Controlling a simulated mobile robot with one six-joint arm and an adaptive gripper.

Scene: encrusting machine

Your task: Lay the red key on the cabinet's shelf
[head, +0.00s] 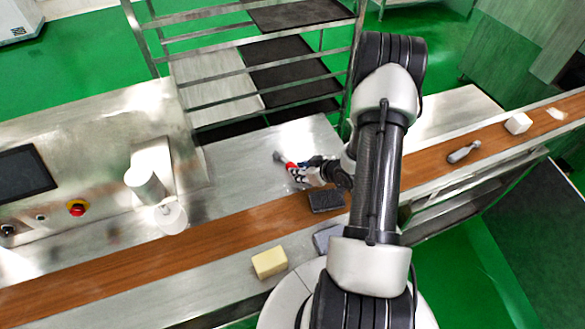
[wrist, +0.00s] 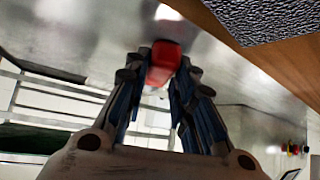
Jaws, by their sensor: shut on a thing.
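My gripper (head: 303,171) is shut on the red key (head: 290,166) and holds it over the bare steel top beside the brown belt. The key is red with a grey end that points up and left. In the wrist view, the red key (wrist: 164,62) sits between the two fingertips (wrist: 163,72). The fingers hide part of it. I cannot tell how far it is above the steel. I cannot clearly make out the cabinet's shelf; a metal rack (head: 205,83) with dark trays stands behind the steel top.
A dark block (head: 326,201) lies on the belt (head: 220,228) close to my gripper. A yellow block (head: 269,262) lies at the front edge. A grey utensil (head: 464,153) and a white block (head: 518,123) lie farther right. A machine housing (head: 95,125) stands left.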

